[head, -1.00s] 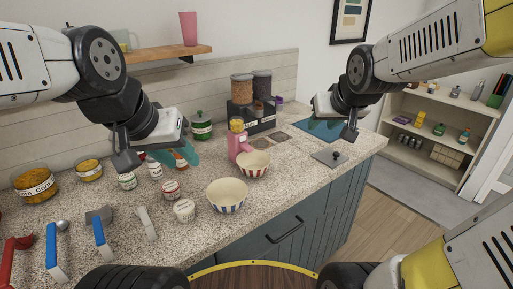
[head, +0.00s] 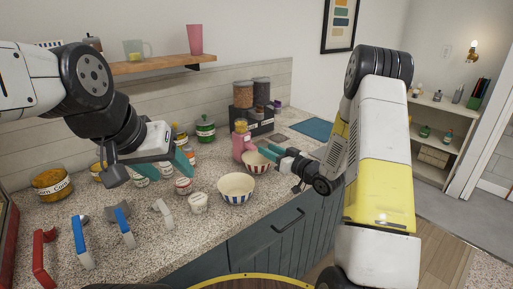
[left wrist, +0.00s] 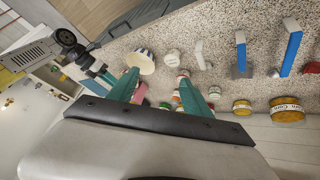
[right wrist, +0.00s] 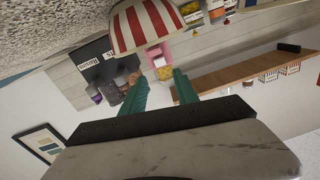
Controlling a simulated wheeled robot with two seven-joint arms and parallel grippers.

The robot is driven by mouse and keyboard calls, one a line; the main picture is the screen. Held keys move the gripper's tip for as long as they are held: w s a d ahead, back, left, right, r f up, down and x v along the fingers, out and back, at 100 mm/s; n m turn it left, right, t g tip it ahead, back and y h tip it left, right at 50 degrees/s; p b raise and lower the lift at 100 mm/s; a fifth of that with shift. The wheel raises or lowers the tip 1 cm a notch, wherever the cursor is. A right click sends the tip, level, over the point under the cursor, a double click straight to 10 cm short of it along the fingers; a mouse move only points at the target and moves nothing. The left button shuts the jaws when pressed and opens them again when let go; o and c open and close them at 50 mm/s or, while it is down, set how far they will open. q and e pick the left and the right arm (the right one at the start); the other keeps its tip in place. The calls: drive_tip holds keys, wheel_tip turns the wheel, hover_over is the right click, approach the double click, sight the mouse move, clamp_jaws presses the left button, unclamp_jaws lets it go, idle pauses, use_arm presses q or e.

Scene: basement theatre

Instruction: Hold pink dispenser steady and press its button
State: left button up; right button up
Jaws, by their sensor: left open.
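The pink dispenser (head: 241,146) stands on the counter behind the red-striped bowl (head: 257,163), with a yellow part at its top. My right gripper (head: 274,153) is open beside that bowl, to the right of the dispenser. In the right wrist view the dispenser (right wrist: 157,53) shows beyond the gap between the green fingers, with nothing between them. My left gripper (head: 187,161) is open and empty above the jars, left of the dispenser. In the left wrist view part of the dispenser (left wrist: 138,97) shows behind a finger. The button cannot be made out.
A blue-striped bowl (head: 236,188) stands in front, with small jars (head: 184,186) to its left. A green pot (head: 205,129) and a dark cereal dispenser (head: 252,119) stand behind. A wooden shelf (head: 165,64) hangs above.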

use_arm(q)
drive_tip(key=shift+o, duration=1.1)
drive_tip(key=w+t, duration=0.3)
drive_tip(key=w, duration=1.2)
drive_tip(key=shift+w+a+f, duration=0.2)
drive_tip(key=shift+w+f, duration=0.05)
drive_tip(key=w+d+f+t, duration=0.1)
drive_tip(key=w+f+t, duration=0.1)
drive_tip(key=w, duration=0.8)
drive_tip(key=m+t+h, duration=0.4)
drive_tip(key=t, duration=0.1)
approach(238, 128)
drive_tip(key=w, duration=0.1)
drive_tip(key=shift+h, duration=0.6)
drive_tip(key=x, duration=1.2)
drive_tip(key=shift+f, duration=0.3)
clamp_jaws()
